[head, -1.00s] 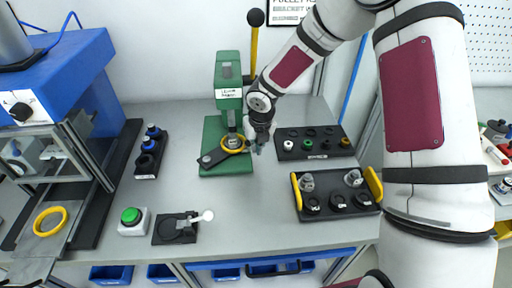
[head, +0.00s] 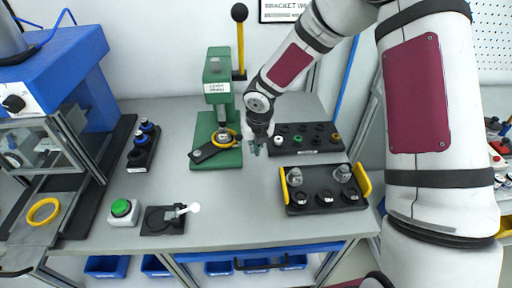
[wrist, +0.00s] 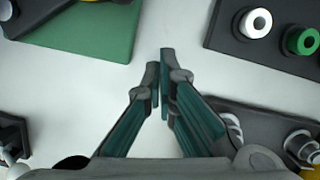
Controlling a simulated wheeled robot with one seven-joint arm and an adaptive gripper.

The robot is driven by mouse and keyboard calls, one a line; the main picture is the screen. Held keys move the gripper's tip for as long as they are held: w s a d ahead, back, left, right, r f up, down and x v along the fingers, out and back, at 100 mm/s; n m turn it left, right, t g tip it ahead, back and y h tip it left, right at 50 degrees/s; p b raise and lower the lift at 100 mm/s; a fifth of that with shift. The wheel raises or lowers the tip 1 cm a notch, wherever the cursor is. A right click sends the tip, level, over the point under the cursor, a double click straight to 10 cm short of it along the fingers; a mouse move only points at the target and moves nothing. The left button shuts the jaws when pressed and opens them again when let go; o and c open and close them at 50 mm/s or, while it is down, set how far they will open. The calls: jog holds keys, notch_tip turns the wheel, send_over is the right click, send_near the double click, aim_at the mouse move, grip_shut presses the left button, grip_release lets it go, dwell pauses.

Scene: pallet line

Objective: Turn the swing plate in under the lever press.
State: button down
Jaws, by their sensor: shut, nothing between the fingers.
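The green lever press (head: 217,85) stands on its green base plate at the back of the bench, its lever up with a black knob (head: 239,12). The swing plate (head: 205,153) is a dark arm low on the base, its outer end toward the front left. A yellow ring (head: 231,143) lies at its other end, below the press head. My gripper (head: 255,150) is shut and empty, just right of the press base and apart from the plate. In the wrist view my shut fingertips (wrist: 161,60) are over bare bench, with a corner of the green base (wrist: 95,35) at upper left.
A black rack with several small parts (head: 306,136) stands right of my gripper. A black tray with yellow handles (head: 325,208) is in front of it. A green button (head: 121,207) and a small black fixture (head: 160,222) are at front left. Bench between them is clear.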

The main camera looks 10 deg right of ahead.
jog(key=v, duration=0.8)
jog(key=shift+d+r+p, duration=0.2)
jog(key=shift+r+p, duration=0.2)
jog(key=shift+r, duration=0.05)
jog(key=shift+w, duration=0.1)
jog(key=s+d+r+m+h, duration=0.2)
jog(key=s+d+r+m, duration=0.2)
jog(key=s+r+m, duration=0.35)
jog(key=s+d+r+m+h, duration=0.1)
jog(key=s+d+r+m, duration=0.35)
jog(key=r+m, duration=0.45)
jog(key=s+r+m+t+y, duration=0.1)
jog(key=s+r+m, duration=0.1)
jog(key=s+m, duration=0.6)
jog(key=s+r+m+t+y, duration=0.1)
jog(key=s+r+m, duration=0.2)
jog(key=s+m, duration=0.6)
jog(key=m, duration=0.4)
jog(key=shift+s+r+y, duration=0.2)
jog(key=shift+r+y, duration=0.1)
